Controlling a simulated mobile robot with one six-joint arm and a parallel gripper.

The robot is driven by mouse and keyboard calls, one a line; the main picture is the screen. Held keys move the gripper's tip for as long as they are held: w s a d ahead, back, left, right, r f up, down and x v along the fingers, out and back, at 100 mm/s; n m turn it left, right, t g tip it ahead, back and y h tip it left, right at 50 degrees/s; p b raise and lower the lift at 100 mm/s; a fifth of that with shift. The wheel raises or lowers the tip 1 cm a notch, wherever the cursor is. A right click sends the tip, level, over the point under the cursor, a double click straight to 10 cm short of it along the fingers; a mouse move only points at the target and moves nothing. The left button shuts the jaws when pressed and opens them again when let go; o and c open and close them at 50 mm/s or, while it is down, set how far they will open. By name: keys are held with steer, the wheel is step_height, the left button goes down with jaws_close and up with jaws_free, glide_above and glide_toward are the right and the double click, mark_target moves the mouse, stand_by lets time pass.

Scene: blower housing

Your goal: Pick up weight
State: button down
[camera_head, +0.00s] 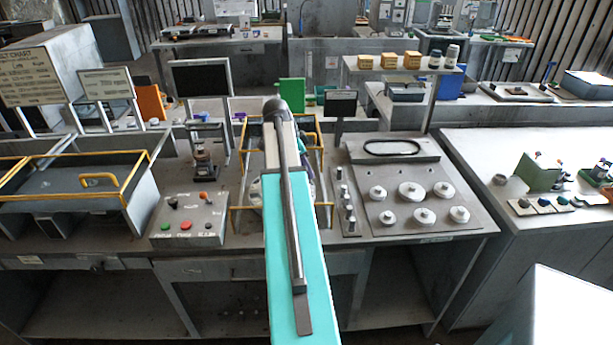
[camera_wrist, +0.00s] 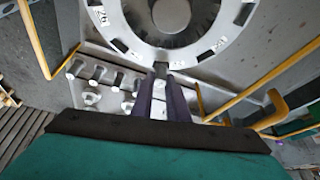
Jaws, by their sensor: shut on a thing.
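In the wrist view my gripper (camera_wrist: 161,80) points up the picture at a grey wheel with a numbered rim (camera_wrist: 205,48). Its two dark purple fingers are shut on a small grey weight (camera_wrist: 160,69), which shows at their tips in front of the wheel's rim. I cannot tell whether the weight touches the wheel. Other small cylindrical weights (camera_wrist: 97,74) stand in a row on a plate beyond, at the left. The row also shows in the head view (camera_head: 348,207). There my arm hides the gripper and most of the wheel.
A yellow-railed frame (camera_head: 321,165) surrounds the wheel; a yellow rail (camera_wrist: 33,38) shows close in the wrist view. A plate with several round discs (camera_head: 411,190) lies to the right. A button box (camera_head: 190,220) stands to the left. A small dark screen (camera_head: 340,104) stands behind.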

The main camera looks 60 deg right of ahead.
steer(key=shift+r+b, duration=1.05)
steer(key=shift+r, duration=2.8)
steer(key=shift+r, duration=0.1)
steer(key=shift+r+p, duration=1.45)
steer(key=shift+r, duration=0.95)
